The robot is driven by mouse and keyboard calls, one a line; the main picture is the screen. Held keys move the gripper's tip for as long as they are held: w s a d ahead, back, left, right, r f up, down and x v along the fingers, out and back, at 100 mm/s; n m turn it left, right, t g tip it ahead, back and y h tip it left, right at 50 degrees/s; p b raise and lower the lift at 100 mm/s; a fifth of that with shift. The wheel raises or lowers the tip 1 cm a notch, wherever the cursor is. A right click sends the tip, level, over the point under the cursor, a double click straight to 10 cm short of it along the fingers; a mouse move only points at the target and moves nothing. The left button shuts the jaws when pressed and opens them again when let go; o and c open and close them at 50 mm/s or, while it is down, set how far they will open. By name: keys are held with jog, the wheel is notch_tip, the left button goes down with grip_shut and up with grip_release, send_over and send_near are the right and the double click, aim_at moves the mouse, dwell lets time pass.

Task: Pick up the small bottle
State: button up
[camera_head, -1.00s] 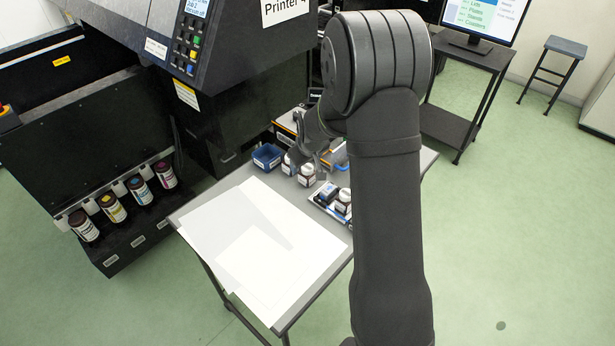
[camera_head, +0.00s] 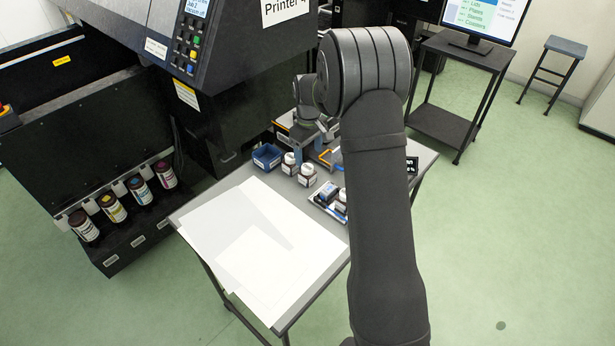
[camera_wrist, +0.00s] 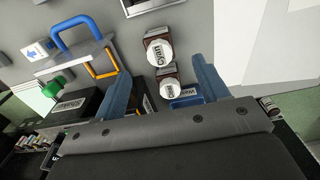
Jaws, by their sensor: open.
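The small bottle (camera_head: 289,163), dark with a white cap, stands upright on the grey table beside the blue bin. It also shows in the wrist view (camera_wrist: 169,88), where its cap is between my gripper's two blue-grey fingers. A larger dark bottle with a white cap (camera_head: 307,176) stands just in front of it; in the wrist view this larger bottle (camera_wrist: 158,50) has a label on its cap. My gripper (camera_wrist: 160,66) is open and empty. In the head view my arm partly hides the gripper, which is behind and to the right of both bottles.
The blue bin (camera_head: 267,157) stands close left of the small bottle. A tray with dark items (camera_head: 329,198) lies to the right, partly behind my arm. White sheets (camera_head: 250,240) cover the table's front. The printer (camera_head: 235,100) rises behind the table. Blue and orange handles (camera_wrist: 75,32) lie at left.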

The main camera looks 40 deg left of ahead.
aim_at(307, 167)
notch_tip(307, 167, down, 5)
jog(key=shift+f, duration=0.1)
jog(key=f, duration=0.5)
jog(key=shift+w+a, duration=0.1)
jog(key=shift+a, duration=0.2)
jog(key=c, duration=1.2)
